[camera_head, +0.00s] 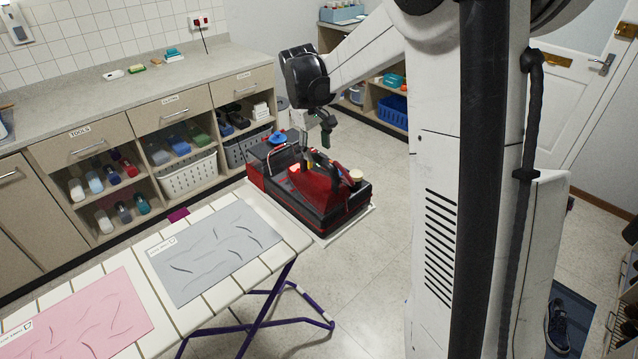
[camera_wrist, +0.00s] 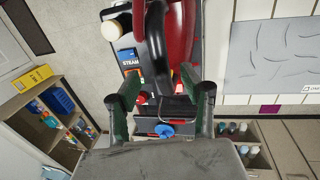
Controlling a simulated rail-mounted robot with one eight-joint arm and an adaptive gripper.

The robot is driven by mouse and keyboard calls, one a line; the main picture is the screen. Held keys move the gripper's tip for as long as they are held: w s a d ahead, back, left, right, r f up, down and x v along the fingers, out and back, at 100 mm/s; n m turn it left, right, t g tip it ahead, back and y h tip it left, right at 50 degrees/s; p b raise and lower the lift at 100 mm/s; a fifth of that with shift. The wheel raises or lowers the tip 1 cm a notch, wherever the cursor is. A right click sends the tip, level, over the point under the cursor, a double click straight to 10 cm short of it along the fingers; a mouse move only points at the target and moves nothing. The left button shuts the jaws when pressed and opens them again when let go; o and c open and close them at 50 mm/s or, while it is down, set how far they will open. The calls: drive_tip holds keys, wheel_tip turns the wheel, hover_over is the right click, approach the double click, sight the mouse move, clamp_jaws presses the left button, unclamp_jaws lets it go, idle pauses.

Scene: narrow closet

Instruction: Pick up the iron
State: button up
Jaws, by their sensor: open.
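The iron is red with a black handle and sits on a red and black steam base (camera_head: 345,213) low at the room's middle. Its red body (camera_head: 318,187) shows in the head view. In the wrist view the iron's red body (camera_wrist: 182,28) and dark curved handle (camera_wrist: 155,45) lie ahead of the fingers. My gripper (camera_head: 317,147) is above the base, pointing down, open and empty. In the wrist view my gripper (camera_wrist: 160,80) has its two fingers spread to either side of the handle's near end. Whether they touch anything cannot be told.
An ironing board (camera_head: 215,205) with grey (camera_head: 213,248) and pink (camera_head: 82,315) cloths stands at the left front. A counter (camera_head: 140,90) with shelves and baskets (camera_head: 188,175) lines the back left. A blue crate (camera_head: 393,110) sits on rear shelving. Floor (camera_head: 365,270) is clear right of the board.

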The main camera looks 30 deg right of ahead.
sight(319, 157)
drive_tip(key=shift+d+f+p, duration=0.2)
drive_tip(key=shift+f+p, duration=0.05)
drive_tip(key=shift+f, duration=0.95)
drive_tip(key=shift+d+f+p, duration=0.2)
drive_tip(key=shift+f+p, duration=0.05)
drive_tip(key=shift+f, duration=0.9)
drive_tip(key=shift+c, duration=0.3)
clamp_jaws()
